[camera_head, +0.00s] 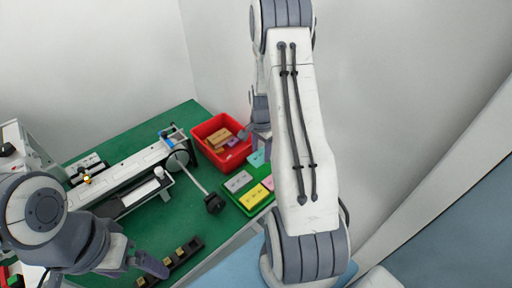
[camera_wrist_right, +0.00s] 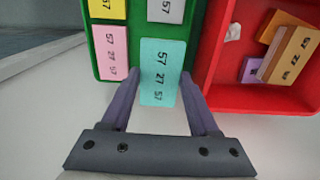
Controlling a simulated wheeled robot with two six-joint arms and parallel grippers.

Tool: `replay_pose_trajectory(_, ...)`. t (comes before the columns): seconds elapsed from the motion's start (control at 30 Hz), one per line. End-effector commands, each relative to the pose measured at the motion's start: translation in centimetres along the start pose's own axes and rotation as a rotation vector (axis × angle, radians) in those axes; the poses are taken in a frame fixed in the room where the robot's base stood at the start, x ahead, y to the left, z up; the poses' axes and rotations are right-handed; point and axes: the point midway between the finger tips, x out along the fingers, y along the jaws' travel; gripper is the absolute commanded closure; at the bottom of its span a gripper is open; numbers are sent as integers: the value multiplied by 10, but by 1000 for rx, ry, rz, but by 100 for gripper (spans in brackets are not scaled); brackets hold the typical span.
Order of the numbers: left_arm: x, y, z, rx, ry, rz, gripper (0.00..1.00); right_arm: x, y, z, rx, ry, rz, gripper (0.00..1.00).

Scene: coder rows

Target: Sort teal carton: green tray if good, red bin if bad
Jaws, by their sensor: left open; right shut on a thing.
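The teal carton (camera_wrist_right: 163,62) is between the two fingers of my right gripper (camera_wrist_right: 161,80), which is shut on it. Three printed codes show on its face, looking like 57, 27 and 57. In the wrist view it overlaps the green tray (camera_wrist_right: 103,67), near the tray's wall beside the red bin (camera_wrist_right: 222,88). In the head view the carton (camera_head: 257,158) shows at the back of the green tray (camera_head: 237,204), and the red bin (camera_head: 199,131) stands behind it. My left gripper (camera_head: 140,262) is open and empty at the front left; its fingertips are partly unclear.
The tray holds yellow (camera_wrist_right: 108,8), pink (camera_wrist_right: 113,52) and grey (camera_wrist_right: 166,10) cartons. The bin holds orange-brown and purple cartons (camera_wrist_right: 288,52). A conveyor machine (camera_head: 130,180) with a black-ended rod (camera_head: 213,203) and a dark rack (camera_head: 175,262) occupy the green table.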

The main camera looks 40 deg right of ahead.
Motion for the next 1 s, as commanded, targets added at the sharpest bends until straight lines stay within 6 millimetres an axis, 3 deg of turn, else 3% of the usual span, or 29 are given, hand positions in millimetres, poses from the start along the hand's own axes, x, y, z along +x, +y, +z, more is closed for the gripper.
replay_pose_trajectory(0.5, 34, -2, 2, 0, 0, 0, 4, 40, -1, 2, -7, 0, 0, 66)
replay_pose_trajectory(1.0, 37, -3, 2, 0, 0, 0, 4, 44, 0, 0, -5, 0, -1, 66)
